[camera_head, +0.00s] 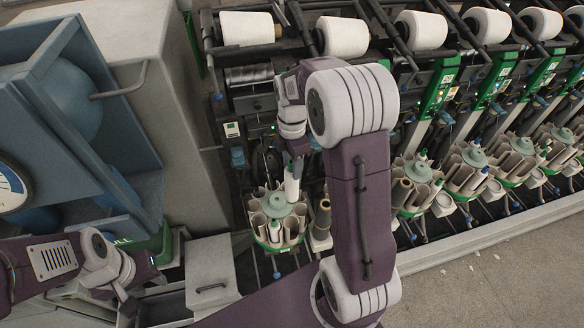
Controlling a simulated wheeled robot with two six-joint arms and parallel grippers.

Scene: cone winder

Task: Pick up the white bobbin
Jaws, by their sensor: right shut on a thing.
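The white bobbin (291,190) is upright above the round bobbin magazine (277,224) at the winder's left unit. My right gripper (297,163) reaches down from above and is shut on the bobbin's upper end. The bobbin's lower end is close to the magazine's tubes, and I cannot tell whether it is clear of them. My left gripper (145,272) is at the lower left, away from the bobbin. Its fingers are too small and dark to read.
White yarn cones (343,37) line the top of the winder. More magazines (417,185) stand to the right, and a brown bobbin (323,218) stands close right of the left one. A blue cabinet (75,100) and a grey box (212,275) are on the left.

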